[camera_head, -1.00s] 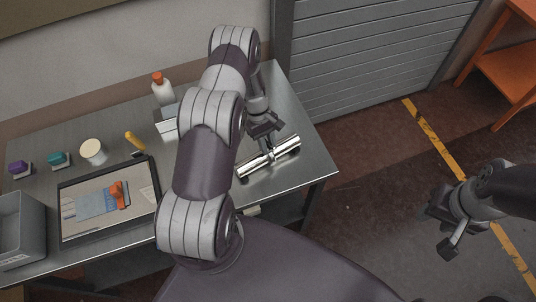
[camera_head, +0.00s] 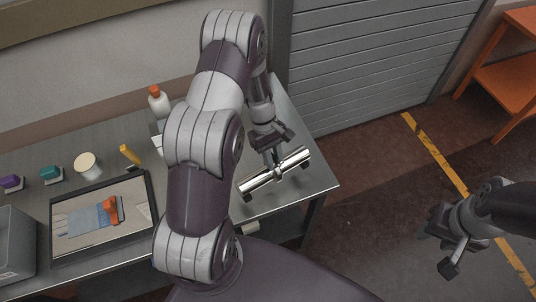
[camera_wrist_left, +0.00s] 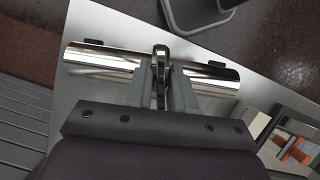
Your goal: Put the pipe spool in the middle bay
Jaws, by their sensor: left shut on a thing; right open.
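The pipe spool (camera_head: 255,181) is a shiny metal tube with dark ends and a short neck at its middle. My left gripper (camera_head: 276,166) is shut on the neck, and the spool hangs tilted over the right part of the steel table (camera_head: 318,186). In the left wrist view the spool (camera_wrist_left: 95,60) lies across the jaws (camera_wrist_left: 160,80). It looks slightly above the tabletop. My right gripper (camera_head: 438,247) is open and empty over the floor at the right. The middle bay cannot be made out; my left arm hides part of the table.
A dark-framed tray (camera_head: 65,250) with an orange item (camera_head: 111,208) lies at the left. An orange shelf (camera_head: 505,75) stands far right.

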